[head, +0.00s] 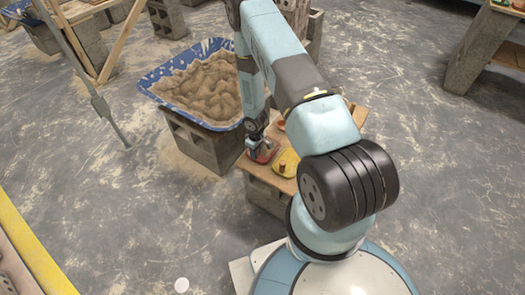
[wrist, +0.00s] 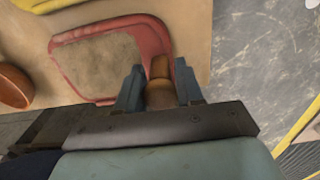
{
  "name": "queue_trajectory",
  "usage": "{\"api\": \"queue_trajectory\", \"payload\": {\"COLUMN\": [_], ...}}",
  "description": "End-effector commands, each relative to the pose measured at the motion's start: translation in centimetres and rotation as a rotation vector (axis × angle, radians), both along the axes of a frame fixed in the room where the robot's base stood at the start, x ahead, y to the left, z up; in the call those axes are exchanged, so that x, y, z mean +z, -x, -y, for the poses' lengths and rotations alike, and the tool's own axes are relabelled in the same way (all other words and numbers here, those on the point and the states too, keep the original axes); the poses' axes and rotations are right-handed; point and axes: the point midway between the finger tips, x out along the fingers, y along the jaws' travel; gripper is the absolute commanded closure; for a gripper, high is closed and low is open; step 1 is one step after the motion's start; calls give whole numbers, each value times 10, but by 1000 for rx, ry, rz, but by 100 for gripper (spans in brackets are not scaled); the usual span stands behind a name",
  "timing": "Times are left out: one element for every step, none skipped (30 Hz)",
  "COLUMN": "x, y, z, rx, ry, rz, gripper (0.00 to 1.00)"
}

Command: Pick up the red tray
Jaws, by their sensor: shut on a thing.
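The red tray (head: 265,156) lies on a low wooden board in the head view, partly hidden by my gripper (head: 254,144). In the wrist view, the red tray (wrist: 163,38) has a rounded red rim around a tan-grey middle. My gripper (wrist: 158,85) is over its right edge, with its two blue-grey fingers on either side of a brown upright knob (wrist: 160,68). The gripper is shut on this knob, which appears to belong to the red tray. Whether the tray touches the board cannot be told.
A yellow tray (head: 287,163) with a brown knob lies right of the red one on the board (head: 355,116). A blue-rimmed tub (head: 153,78) of sandy mortar stands on blocks at left. A brown round thing (wrist: 14,86) shows at the wrist view's left. Open floor lies around.

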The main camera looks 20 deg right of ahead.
Motion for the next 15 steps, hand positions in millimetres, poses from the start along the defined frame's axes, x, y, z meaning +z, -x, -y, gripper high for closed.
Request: {"api": "queue_trajectory", "payload": {"x": [0,0,0,0,0,0,0,0,0,0,0,0,0,0,0], "y": [0,0,0,0,0,0,0,0,0,0,0,0,0,0,0], "z": [0,0,0,0,0,0,0,0,0,0,0,0,0,0,0], "rx": [0,0,0,0,0,0,0,0,0,0,0,0,0,0,0], "ry": [0,0,0,0,0,0,0,0,0,0,0,0,0,0,0], "rz": [0,0,0,0,0,0,0,0,0,0,0,0,0,0,0], "gripper": [76,78,82,85,88,92,95,98,100,100,100,100,100,100,100]}}
